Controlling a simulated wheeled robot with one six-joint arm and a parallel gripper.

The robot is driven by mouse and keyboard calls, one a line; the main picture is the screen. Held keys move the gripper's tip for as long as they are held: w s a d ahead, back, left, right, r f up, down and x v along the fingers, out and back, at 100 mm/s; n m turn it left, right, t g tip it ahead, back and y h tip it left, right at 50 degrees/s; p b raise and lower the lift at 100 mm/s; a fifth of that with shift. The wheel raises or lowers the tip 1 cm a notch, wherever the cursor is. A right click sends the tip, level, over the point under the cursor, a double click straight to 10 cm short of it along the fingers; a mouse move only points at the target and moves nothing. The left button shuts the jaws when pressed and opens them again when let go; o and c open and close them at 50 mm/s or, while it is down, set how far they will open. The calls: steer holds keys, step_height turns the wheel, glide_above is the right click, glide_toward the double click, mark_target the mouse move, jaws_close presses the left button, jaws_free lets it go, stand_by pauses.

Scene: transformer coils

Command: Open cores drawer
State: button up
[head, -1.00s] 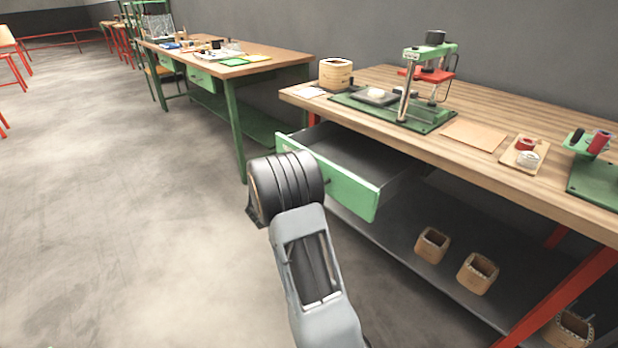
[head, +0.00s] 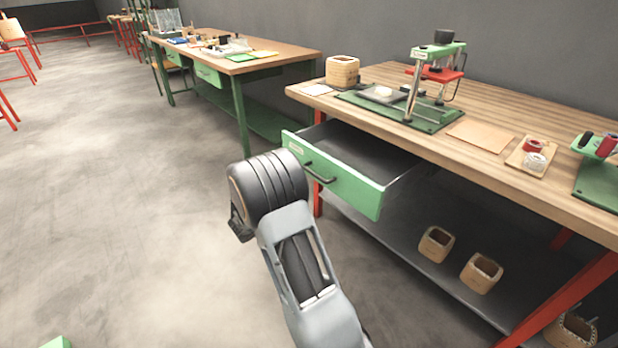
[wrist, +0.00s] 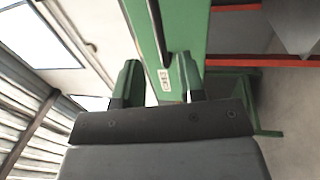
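The green drawer (head: 335,178) under the near workbench stands pulled out, its dark, empty-looking inside showing. Its black handle (head: 320,174) is uncovered in the head view, with a small label to its left. My arm's wrist is left of the drawer front, and the gripper is mostly hidden behind it there. In the wrist view my gripper (wrist: 158,82) has its two green fingers apart with nothing held between them. The green drawer front (wrist: 178,40) with its label shows beyond the fingers. The label is too small to read.
The wooden workbench (head: 470,122) carries a coil (head: 342,71), a green press (head: 430,85) and a small tray (head: 527,157). Wooden cores (head: 436,244) sit on the lower shelf (head: 395,240). A second bench (head: 285,55) stands farther back.

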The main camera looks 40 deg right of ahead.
steer(key=a+f, duration=0.1)
steer(key=a, duration=0.5)
steer(key=shift+a+p, duration=0.2)
steer(key=shift+p, duration=0.1)
